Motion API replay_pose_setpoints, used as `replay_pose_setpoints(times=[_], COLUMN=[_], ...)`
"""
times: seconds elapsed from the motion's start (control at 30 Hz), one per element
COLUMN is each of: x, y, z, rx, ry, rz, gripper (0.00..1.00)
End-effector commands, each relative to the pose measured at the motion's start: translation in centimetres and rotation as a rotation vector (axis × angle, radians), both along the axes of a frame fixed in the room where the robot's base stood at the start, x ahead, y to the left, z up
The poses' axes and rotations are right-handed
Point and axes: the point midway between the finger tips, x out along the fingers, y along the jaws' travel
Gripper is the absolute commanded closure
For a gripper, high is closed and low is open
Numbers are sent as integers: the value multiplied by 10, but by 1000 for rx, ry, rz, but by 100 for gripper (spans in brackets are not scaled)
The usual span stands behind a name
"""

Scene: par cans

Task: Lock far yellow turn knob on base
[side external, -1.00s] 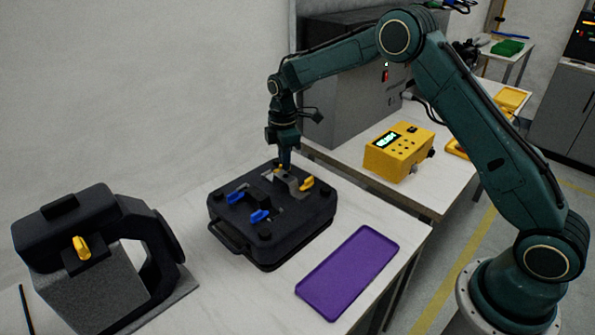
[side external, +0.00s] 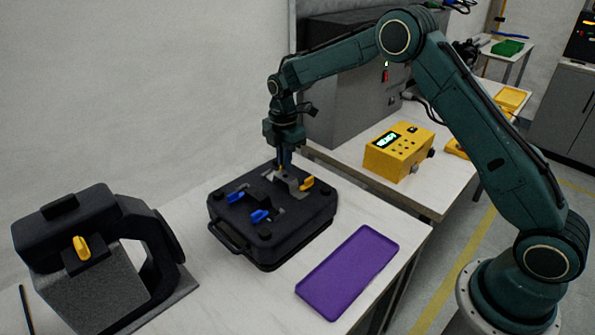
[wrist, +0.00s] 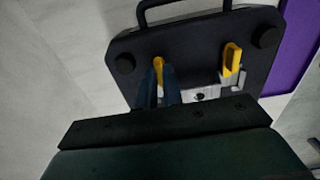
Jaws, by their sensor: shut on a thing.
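The black base (side external: 250,248) lies on the white table, with two blue turn knobs and two yellow turn knobs on its top. My gripper (side external: 283,166) points down at the far end of the base. It is shut on the far yellow turn knob (wrist: 158,62), which shows between the fingertips (wrist: 159,75) in the wrist view; the fingers partly hide it. The near yellow turn knob (side external: 306,183) stands free beside it, by a grey metal piece, and also shows in the wrist view (wrist: 232,56). The blue knobs (side external: 260,216) (side external: 237,196) sit on the handle side.
A purple tray (side external: 348,272) lies right of the base. A black and grey fixture with a yellow knob (side external: 82,248) stands at the left. A yellow control box (side external: 398,152) is on the table behind. Bare table lies between the fixture and base.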

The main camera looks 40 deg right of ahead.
Motion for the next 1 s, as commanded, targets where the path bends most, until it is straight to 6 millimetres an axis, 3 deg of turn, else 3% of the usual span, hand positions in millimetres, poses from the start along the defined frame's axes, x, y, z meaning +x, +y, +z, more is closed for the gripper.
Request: replay_pose_setpoints(times=[0.1, 0.13, 0.23, 0.67, 1.0], x=[0, 0, 0, 0, 1], y=[1, 1, 1, 0, 0], z=[1, 1, 1, 4, 39], rx=[1, 1, 1, 0, 0], ry=[-2, -2, -2, -1, -4], rz=[4, 4, 3, 0, 0], gripper=[100, 88, 70, 70, 70])
